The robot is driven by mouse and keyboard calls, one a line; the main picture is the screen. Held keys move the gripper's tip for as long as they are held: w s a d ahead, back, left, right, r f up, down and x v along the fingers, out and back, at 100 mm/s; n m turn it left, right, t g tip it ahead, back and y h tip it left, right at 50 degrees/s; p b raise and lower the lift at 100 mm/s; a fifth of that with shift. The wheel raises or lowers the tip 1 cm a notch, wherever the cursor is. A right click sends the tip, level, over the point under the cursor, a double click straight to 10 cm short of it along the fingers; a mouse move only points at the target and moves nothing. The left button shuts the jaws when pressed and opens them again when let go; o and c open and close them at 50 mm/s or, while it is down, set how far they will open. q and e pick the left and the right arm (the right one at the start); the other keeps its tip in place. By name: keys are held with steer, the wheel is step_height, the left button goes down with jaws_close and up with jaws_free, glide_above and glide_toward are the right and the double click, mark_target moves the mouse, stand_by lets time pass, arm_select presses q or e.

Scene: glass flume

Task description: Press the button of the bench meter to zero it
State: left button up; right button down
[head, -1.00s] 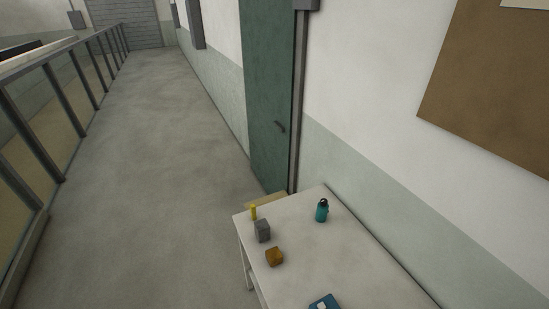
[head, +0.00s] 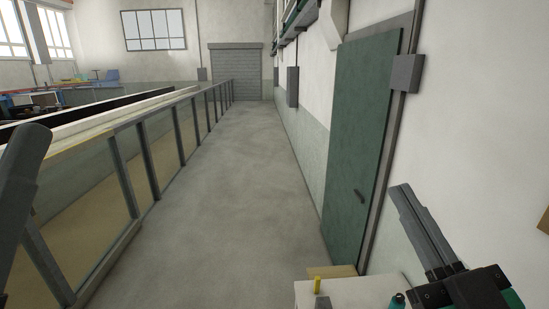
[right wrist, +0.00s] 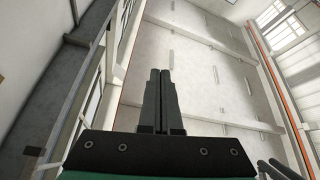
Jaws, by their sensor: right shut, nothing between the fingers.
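No bench meter or button shows in either view. My right gripper (head: 403,190) is at the lower right of the head view, its two dark fingers pointing up and a little left. It appears in front of the wall beside the green door. In the right wrist view its fingers (right wrist: 160,73) lie side by side, shut and empty, against the pale ceiling. A dark grey rounded part at the left edge of the head view may be my left arm. My left gripper is not visible.
A white table (head: 355,288) shows at the bottom edge, with a yellow object (head: 317,285) and a teal bottle's top (head: 398,300). A green door (head: 361,150) stands behind. A glass-sided railing (head: 150,160) runs along the left. The grey floor (head: 230,190) between is clear.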

steer(key=s+d+r+m+t+h, duration=0.1)
steer(key=s+r+m+t, duration=0.3)
steer(key=s+r, duration=0.6)
steer(key=shift+d+r+m+h, duration=0.15)
steer(key=shift+d+m+h, duration=0.15)
steer(key=shift+d+m, duration=0.1)
